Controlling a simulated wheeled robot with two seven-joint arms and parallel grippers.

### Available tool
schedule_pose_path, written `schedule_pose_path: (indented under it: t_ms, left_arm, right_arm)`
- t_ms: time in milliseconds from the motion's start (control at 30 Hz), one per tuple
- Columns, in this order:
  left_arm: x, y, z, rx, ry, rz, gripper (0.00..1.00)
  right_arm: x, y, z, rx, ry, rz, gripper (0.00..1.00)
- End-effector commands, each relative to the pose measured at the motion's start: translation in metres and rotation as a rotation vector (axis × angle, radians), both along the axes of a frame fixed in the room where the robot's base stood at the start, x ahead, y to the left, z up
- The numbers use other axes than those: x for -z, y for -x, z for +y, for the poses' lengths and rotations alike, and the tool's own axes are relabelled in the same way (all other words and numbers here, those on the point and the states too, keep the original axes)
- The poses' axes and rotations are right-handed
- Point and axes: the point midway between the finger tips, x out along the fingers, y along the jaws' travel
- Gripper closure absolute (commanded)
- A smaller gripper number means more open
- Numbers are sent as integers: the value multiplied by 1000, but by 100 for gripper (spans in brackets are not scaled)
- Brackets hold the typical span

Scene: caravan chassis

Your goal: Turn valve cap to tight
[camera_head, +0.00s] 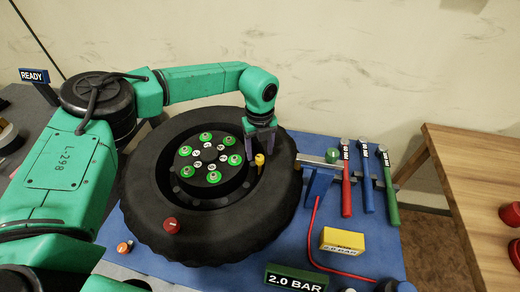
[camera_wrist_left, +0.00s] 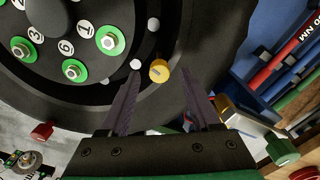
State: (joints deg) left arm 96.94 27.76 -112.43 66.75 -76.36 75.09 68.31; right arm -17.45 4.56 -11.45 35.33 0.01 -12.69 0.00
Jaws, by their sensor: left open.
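A yellow cap (camera_head: 260,159) stands upright on the inner edge of the black wheel (camera_head: 140,190), right of the hub with its green-ringed nuts. My left gripper (camera_head: 262,148) is open, pointing down just above and behind the cap. In the left wrist view the yellow cap (camera_wrist_left: 159,70) lies between the two dark fingertips of my left gripper (camera_wrist_left: 161,72), with a gap on both sides. No contact shows. A slot or mark on the cap is too small to read. My right gripper is not in view.
A red knob (camera_head: 171,225) sits on the tyre's front. Right of the wheel are a blue stand (camera_head: 318,183) with a red hose, a yellow box (camera_head: 342,241), a green "2.0 BAR" sign (camera_head: 296,279) and several wrenches (camera_head: 346,180). A wooden table (camera_head: 465,165) is farther right.

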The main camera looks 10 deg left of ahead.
Motion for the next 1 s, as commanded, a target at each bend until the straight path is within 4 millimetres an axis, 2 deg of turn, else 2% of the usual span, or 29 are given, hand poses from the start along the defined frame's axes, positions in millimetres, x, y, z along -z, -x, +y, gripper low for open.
schedule_pose_path:
  t_ms: [133,400,467,500,567,600,1000]
  left_arm:
    - [19,0,0,0,-1,1,36]
    - [24,0,0,0,-1,-1,36]
    - [24,0,0,0,-1,-1,55]
    - [23,0,0,0,-1,-1,71]
    - [23,0,0,0,-1,-1,94]
    - [23,0,0,0,0,-1,100]
    - [24,-1,0,46,0,-2,100]
  right_arm:
    - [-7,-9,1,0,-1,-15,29]
    - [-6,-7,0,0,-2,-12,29]
    - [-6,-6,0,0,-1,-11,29]
    - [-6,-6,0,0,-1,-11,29]
    - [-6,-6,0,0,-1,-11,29]
    - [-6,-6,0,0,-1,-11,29]
    - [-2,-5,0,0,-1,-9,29]
